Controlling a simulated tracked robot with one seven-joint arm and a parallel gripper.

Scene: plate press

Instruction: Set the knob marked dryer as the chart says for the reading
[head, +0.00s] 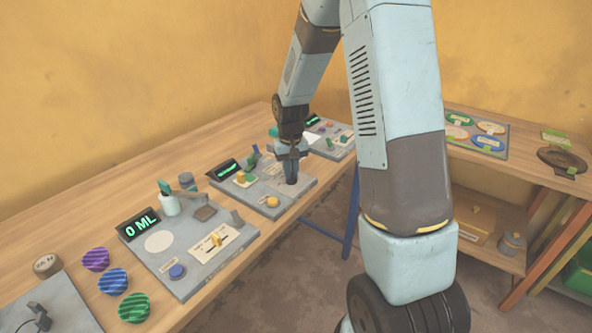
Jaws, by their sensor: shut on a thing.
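My gripper (291,174) reaches down onto the right part of the middle grey panel (246,205). It is shut on what looks like a dark knob there, mostly hidden by the fingers. I cannot read whether that knob is marked dryer. The panel has a dark display (224,169) with green characters too small to read. It also has a yellow knob (272,202) near its front edge and a small yellow and green part (243,179). I cannot make out the chart or the knob's setting.
The nearer panel (190,283) has a display (139,224) reading "0 ML", a yellow lever (216,239) and a blue button (177,271). Striped purple (96,259), blue (113,281) and green (134,308) round pieces lie beside it. Another panel (335,150) stands beyond my gripper.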

